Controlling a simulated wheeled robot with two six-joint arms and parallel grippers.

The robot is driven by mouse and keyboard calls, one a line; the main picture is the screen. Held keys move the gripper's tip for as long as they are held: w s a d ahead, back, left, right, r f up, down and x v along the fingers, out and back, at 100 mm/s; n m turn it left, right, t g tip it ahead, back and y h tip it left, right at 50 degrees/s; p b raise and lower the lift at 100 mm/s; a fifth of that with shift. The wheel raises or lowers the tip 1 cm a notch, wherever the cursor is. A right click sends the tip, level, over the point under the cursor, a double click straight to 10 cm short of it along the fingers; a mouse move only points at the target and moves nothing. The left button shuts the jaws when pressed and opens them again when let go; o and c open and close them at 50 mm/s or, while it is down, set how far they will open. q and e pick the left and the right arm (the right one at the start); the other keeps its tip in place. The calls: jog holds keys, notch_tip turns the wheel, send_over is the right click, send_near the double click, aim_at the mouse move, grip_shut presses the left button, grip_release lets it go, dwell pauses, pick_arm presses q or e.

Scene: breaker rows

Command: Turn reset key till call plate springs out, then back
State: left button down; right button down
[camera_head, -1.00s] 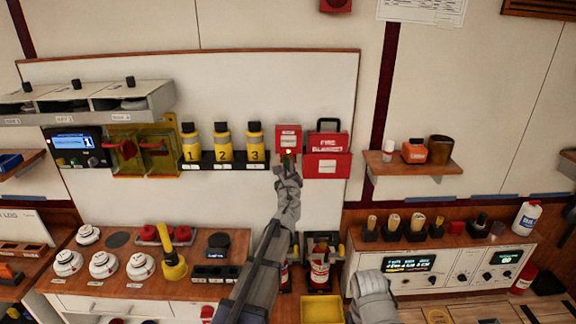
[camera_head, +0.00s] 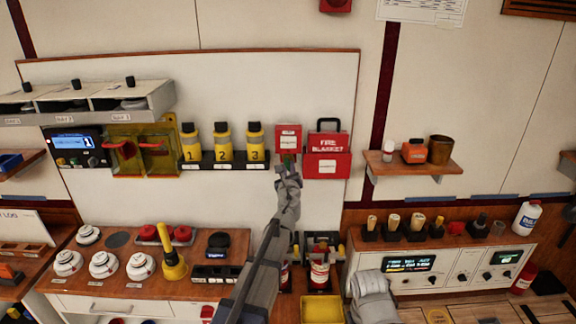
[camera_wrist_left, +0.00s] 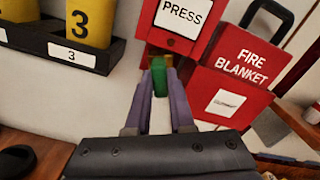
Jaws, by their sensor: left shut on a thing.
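The red call point (camera_head: 288,137) is on the white wall board, left of the fire blanket case. Its white call plate (camera_wrist_left: 182,17) reads PRESS and is cut by the top edge of the left wrist view; I cannot tell if it stands out. The green reset key (camera_wrist_left: 160,80) is at the call point's underside, by a small brass-coloured part. My left gripper (camera_wrist_left: 158,105) is shut on the key from below, one finger on each side. In the head view the gripper (camera_head: 288,170) hides most of the key. My right gripper's fingers are not visible.
The red fire blanket case (camera_head: 327,160) is close on the right. Yellow numbered canisters (camera_head: 255,142) stand in a black rack (camera_head: 228,166) close on the left. A wooden shelf (camera_head: 415,170) with small items is further right. The board below the call point is bare.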

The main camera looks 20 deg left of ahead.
pick_arm(q)
jog(key=n, duration=1.3)
jog(key=c, duration=0.7)
grip_release()
